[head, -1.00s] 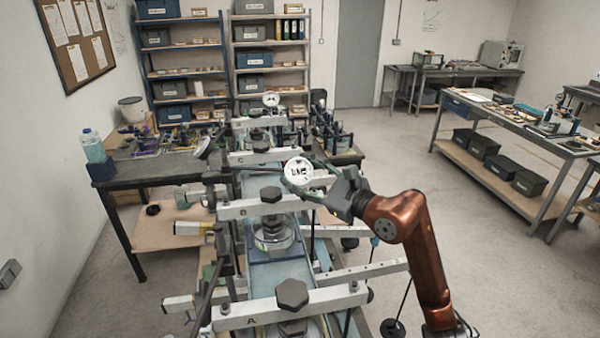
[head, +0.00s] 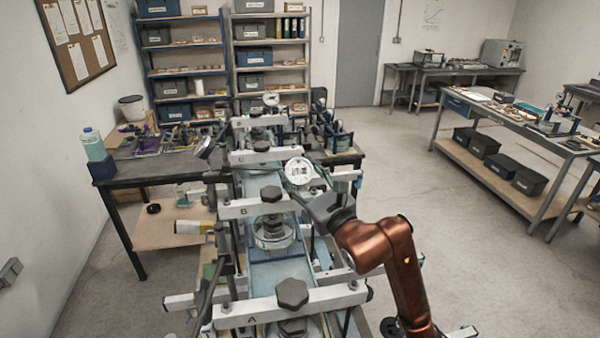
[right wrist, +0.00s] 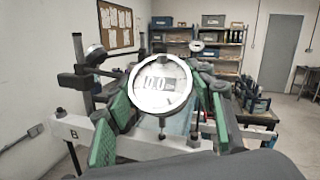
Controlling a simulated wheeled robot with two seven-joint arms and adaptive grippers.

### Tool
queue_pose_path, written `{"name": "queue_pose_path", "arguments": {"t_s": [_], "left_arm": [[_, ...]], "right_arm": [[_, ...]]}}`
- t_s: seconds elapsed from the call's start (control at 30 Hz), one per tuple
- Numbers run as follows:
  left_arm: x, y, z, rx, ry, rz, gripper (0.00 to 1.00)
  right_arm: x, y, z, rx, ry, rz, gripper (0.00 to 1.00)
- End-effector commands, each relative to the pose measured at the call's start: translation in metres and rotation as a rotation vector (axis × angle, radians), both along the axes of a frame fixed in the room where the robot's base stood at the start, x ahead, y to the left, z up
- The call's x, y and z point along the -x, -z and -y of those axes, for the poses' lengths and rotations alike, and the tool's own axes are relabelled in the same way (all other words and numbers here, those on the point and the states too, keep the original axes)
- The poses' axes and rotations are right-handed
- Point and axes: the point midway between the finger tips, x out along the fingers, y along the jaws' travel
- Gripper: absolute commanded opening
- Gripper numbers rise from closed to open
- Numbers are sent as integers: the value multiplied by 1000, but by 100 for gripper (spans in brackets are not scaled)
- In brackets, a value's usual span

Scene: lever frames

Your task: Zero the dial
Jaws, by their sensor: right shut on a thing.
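The dial (head: 298,170) is a round white-faced gauge above the lever frames, near the beam marked B. In the right wrist view the dial (right wrist: 160,86) faces me, with dark characters resembling 10.0 and small unclear marks after them. My right gripper (head: 303,187) reaches in from the right and is shut on the dial. Its green-padded fingers lie on both sides of the gauge in the right wrist view. A stem shows below the gauge. My left gripper is not in view.
Cross beams with hexagonal knobs (head: 291,292) stand in a row. Another dial (head: 204,147) is at the left and one (head: 271,99) farther back. A workbench (head: 150,172) with a bottle stands left.

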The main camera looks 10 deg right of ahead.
Motion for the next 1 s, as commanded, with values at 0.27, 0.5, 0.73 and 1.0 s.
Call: {"name": "queue_pose_path", "arguments": {"t_s": [0.27, 0.5, 0.73, 1.0], "left_arm": [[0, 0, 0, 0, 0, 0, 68], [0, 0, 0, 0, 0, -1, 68], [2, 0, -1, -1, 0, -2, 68], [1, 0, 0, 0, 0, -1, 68]], "right_arm": [[0, 0, 0, -1, -1, -1, 66], [0, 0, 0, 0, -1, 0, 68], [0, -16, 0, 1, -1, 3, 68], [0, -68, 0, 0, -1, 4, 68]]}}
